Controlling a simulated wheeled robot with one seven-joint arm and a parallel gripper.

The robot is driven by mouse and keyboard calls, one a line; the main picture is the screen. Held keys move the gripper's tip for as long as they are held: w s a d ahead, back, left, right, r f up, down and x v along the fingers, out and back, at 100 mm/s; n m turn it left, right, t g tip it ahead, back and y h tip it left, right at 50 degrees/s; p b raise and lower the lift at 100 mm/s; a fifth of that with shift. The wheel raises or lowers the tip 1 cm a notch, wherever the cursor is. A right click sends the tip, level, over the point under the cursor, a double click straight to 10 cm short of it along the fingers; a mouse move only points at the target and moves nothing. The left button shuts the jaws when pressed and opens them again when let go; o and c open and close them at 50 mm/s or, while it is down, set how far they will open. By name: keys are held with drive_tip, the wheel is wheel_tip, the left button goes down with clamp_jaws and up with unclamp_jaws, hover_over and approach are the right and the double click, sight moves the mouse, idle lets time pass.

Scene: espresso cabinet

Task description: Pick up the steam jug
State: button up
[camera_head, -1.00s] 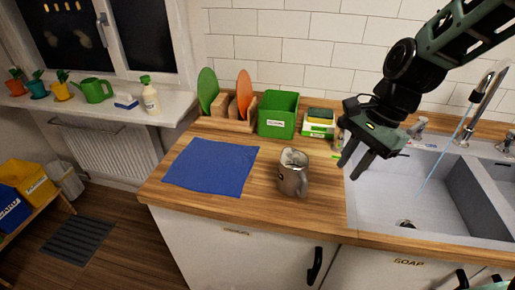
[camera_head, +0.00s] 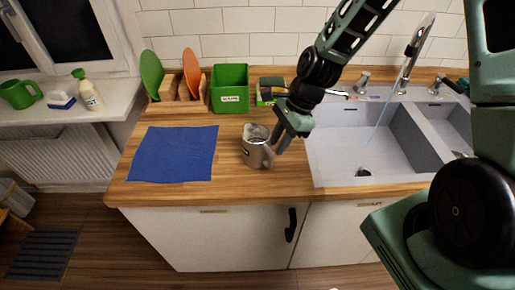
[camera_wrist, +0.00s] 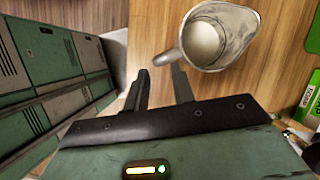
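The steam jug (camera_head: 254,154) is a grey metal jug standing upright on the wooden counter, left of the sink. In the wrist view the jug (camera_wrist: 232,30) is at the top right, seen from above into its pale interior, with its handle (camera_wrist: 168,57) pointing toward my fingers. My gripper (camera_head: 275,145) is just right of the jug in the head view. It is open and empty. In the wrist view the fingertips (camera_wrist: 161,72) are apart, with the handle close to them. Whether a finger touches the handle I cannot tell.
A blue mat (camera_head: 172,154) lies left of the jug. Behind stand a wooden rack (camera_head: 182,105) with green and orange boards, a green bin (camera_head: 229,90) and a sponge box (camera_head: 265,92). The sink (camera_head: 340,150) is at the right. The counter's front edge is near the jug.

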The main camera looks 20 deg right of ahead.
sight(271, 159)
drive_tip(key=shift+s+p+x, duration=0.15)
drive_tip(key=shift+p+x, duration=0.35)
drive_tip(key=shift+x, duration=0.75)
drive_tip(key=shift+s+p+x, duration=0.1)
drive_tip(key=shift+p+x, duration=0.4)
drive_tip(key=shift+x, duration=0.75)
drive_tip(key=shift+f, duration=0.75)
clamp_jaws()
